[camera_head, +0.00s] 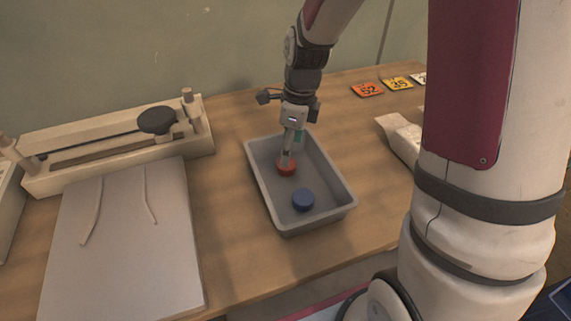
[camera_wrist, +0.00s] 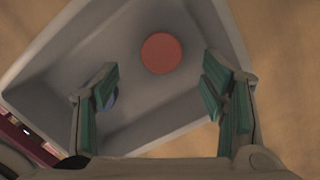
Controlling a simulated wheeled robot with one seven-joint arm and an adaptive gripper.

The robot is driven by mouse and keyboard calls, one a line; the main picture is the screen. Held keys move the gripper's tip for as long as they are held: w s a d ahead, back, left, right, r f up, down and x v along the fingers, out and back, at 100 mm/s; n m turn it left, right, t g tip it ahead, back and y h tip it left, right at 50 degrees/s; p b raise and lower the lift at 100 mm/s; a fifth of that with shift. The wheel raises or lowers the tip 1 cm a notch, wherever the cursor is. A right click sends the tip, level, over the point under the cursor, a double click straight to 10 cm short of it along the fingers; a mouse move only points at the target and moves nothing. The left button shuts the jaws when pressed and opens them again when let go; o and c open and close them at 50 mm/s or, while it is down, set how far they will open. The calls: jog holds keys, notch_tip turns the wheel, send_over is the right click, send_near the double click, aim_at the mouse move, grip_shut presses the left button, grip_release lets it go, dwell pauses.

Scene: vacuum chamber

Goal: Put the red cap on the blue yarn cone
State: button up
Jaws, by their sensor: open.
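The red cap (camera_head: 286,168) lies on the floor of a grey tray (camera_head: 262,185). It also shows in the wrist view (camera_wrist: 161,53) as a red disc, a little beyond the fingertips and between their lines. My gripper (camera_head: 287,155) points down into the tray, over the red cap. In the wrist view its green-padded fingers (camera_wrist: 160,72) are spread wide with nothing between them. A low round blue piece (camera_head: 303,199) lies in the tray nearer the front; in the wrist view it is partly hidden by the left finger. I see no blue yarn cone in either view.
A wooden device with a black knob (camera_head: 157,121) and a pale board (camera_head: 125,240) are on the left. Numbered tags (camera_head: 368,89) lie at the back right. A pale object (camera_head: 402,140) is partly hidden by my arm.

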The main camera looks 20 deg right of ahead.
jog(key=shift+w+a+f, duration=0.15)
jog(key=shift+f, duration=1.35)
jog(key=shift+w+a+f, duration=0.1)
jog(key=shift+f, duration=1.35)
jog(key=shift+c, duration=0.6)
jog(key=c, duration=0.8)
